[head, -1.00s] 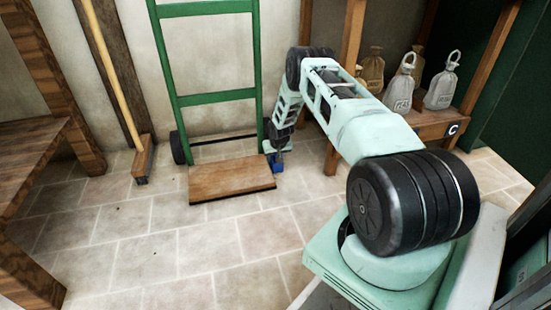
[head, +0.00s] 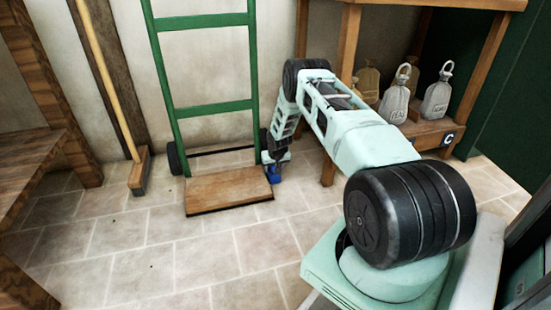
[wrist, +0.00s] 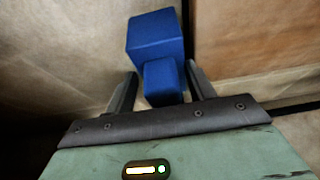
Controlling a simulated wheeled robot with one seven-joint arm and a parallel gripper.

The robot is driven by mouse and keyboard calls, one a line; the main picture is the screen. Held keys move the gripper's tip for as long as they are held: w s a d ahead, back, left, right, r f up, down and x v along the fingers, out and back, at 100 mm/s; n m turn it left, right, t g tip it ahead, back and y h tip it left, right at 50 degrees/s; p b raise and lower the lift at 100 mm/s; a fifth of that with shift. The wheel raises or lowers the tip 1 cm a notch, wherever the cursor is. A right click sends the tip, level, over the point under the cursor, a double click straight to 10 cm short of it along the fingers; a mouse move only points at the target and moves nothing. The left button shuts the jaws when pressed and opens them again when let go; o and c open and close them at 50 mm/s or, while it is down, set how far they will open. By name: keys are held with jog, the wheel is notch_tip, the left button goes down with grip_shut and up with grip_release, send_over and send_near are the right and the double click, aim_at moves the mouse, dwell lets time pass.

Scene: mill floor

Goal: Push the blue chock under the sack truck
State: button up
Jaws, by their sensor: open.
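The green sack truck (head: 210,107) stands upright against the wall in the head view, with its wooden toe plate (head: 228,189) low over the floor. The blue chock (head: 274,173) is on the floor at the right edge of that plate, near the right wheel. In the wrist view the chock (wrist: 157,38) shows as a large block with a smaller block nearer me. My gripper (wrist: 161,70) is open, with one finger on each side of the smaller block. Whether the fingers touch it I cannot tell. A brown wooden surface (wrist: 250,38) lies close to the chock's right side.
A broom (head: 139,168) leans on the wall left of the truck. A wooden bench (head: 35,155) stands at the far left. A wooden table with a lower shelf (head: 433,132) holding several weights (head: 394,100) is to the right. The tiled floor (head: 150,240) in front is clear.

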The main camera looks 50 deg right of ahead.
jog(key=p+v, duration=0.9)
jog(key=v, duration=0.8)
jog(key=shift+r+p, duration=0.2)
jog(key=shift+p, duration=0.2)
jog(key=shift+w, duration=0.15)
jog(key=a+r+n+g+y+p, duration=0.1)
jog(key=a+r+n+y+p, duration=0.15)
jog(key=a+r, duration=1.15)
jog(key=a+r+n+y+p, duration=0.1)
jog(key=a+r+n+p, duration=0.15)
jog(key=a+r, duration=1.25)
jog(key=s+a+r+n+g+p, duration=0.1)
jog(key=s+a+r+n, duration=0.25)
jog(key=s+a, duration=0.5)
jog(key=s+a+r+n+g+p, duration=0.15)
jog(key=s+a+r, duration=0.25)
jog(key=s+a, duration=0.45)
jog(key=s+a+r+n+p, duration=0.1)
jog(key=s+a+r+n, duration=0.15)
jog(key=s, duration=0.45)
jog(key=s+a+r+n+p, duration=0.1)
jog(key=s+a+r+p, duration=0.15)
jog(key=s, duration=0.55)
notch_tip(320, 180, up, 39)
jog(key=p, duration=3.7)
jog(key=shift+s+d, duration=0.2)
jog(key=shift+s, duration=0.05)
